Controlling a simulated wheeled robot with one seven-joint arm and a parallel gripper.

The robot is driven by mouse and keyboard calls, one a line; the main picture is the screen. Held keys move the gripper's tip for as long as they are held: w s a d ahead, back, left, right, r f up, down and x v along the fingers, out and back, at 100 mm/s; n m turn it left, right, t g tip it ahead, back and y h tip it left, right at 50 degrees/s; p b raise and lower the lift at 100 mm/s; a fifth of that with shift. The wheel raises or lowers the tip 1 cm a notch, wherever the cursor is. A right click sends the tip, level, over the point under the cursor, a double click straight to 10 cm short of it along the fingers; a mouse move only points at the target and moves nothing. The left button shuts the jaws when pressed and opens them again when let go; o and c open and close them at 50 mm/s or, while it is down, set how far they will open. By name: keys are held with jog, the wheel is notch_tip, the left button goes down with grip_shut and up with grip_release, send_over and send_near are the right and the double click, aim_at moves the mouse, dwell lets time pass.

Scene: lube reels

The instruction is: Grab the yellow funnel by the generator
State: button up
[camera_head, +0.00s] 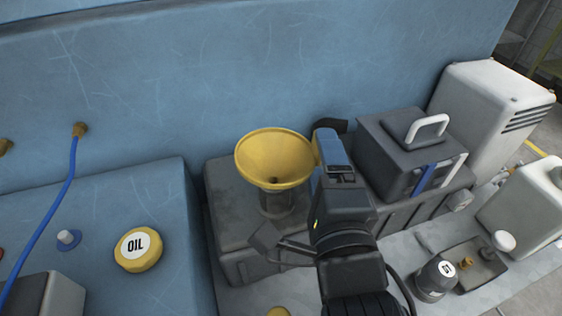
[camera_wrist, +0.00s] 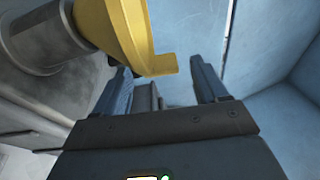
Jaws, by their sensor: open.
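The yellow funnel (camera_head: 275,158) stands mouth up on a short grey neck (camera_head: 280,204) above a dark grey box. My gripper (camera_head: 329,148) is at the right side of the funnel's rim, open. In the wrist view, the funnel (camera_wrist: 118,28) fills the upper left, and its flat rim tab reaches toward the gap between the two open fingers (camera_wrist: 163,82). I cannot tell whether a finger touches the tab. My gripper hides part of the space right of the funnel.
A dark grey unit with a white handle (camera_head: 421,128) is close on the right, with a white vented case (camera_head: 492,108) behind it. A blue wall (camera_head: 250,75) rises behind the funnel. A yellow OIL cap (camera_head: 139,249) is at left; a white jug (camera_head: 528,210) is at right.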

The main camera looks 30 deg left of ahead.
jog(key=shift+x, duration=1.5)
jog(key=c, duration=1.1)
jog(key=shift+r, duration=0.1)
jog(key=shift+c, duration=0.2)
